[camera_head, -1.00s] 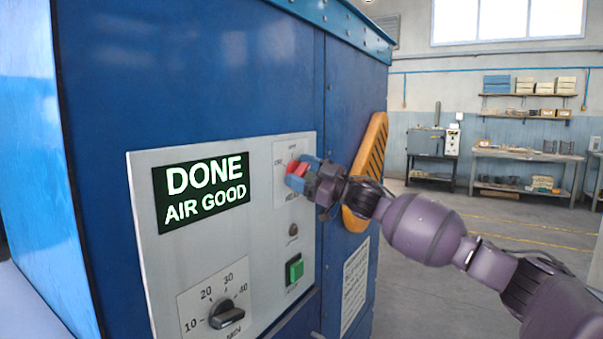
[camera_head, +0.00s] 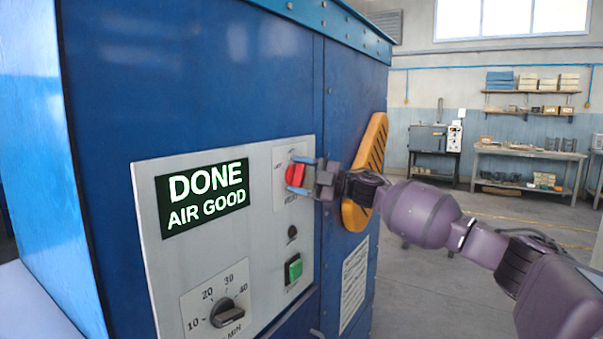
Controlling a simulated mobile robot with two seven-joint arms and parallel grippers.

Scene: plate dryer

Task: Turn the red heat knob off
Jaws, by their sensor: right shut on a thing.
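The red heat knob (camera_head: 294,174) sits on a small white plate at the top right of the dryer's grey control panel (camera_head: 262,262). My right gripper (camera_head: 298,175) reaches it from the right and is shut on it, one finger above and one below. The knob's red face shows between the fingers, broad side towards me. The plate's markings are small and partly covered, so I cannot read where the knob points. My left gripper is not in view.
The panel's display (camera_head: 203,198) reads DONE, AIR GOOD. Below the knob are a small dark button (camera_head: 292,233) and a green switch (camera_head: 294,269). A black timer knob (camera_head: 227,313) is at the lower left. A yellow handle (camera_head: 368,172) stands out behind my wrist.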

